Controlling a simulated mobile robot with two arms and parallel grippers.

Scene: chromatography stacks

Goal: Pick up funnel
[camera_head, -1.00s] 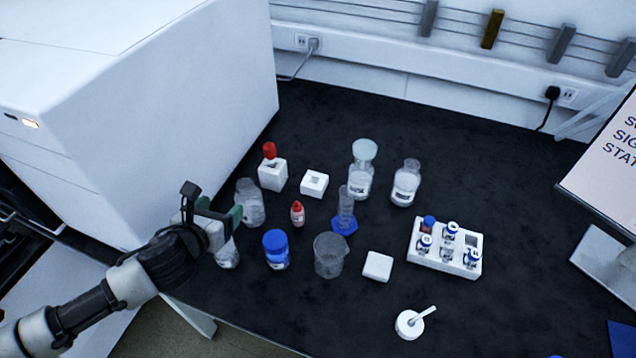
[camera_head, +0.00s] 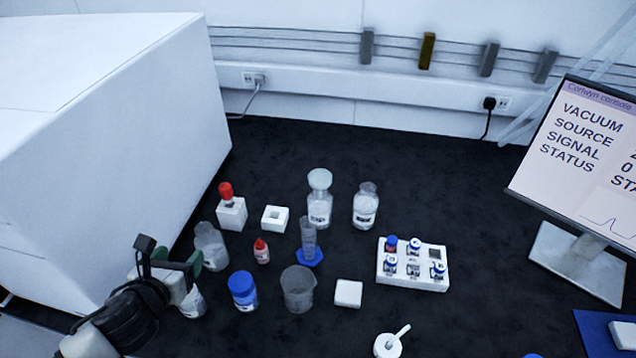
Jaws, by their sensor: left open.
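A pale round piece that looks like the funnel (camera_head: 320,179) sits on top of a clear labelled bottle (camera_head: 319,212) near the middle of the black bench. Its stem cannot be made out. My left gripper (camera_head: 172,264) is open at the lower left, close to a clear glass vessel (camera_head: 211,246) and partly in front of another clear bottle (camera_head: 193,303). It is well to the left of and nearer than the funnel-like piece. No right gripper shows.
A blue-capped jar (camera_head: 243,291), a beaker (camera_head: 298,289), a red-tipped dropper bottle (camera_head: 261,251) and a blue-based cylinder (camera_head: 308,243) stand between. A white vial rack (camera_head: 412,278) and a console (camera_head: 580,150) are at right. The back of the bench is clear.

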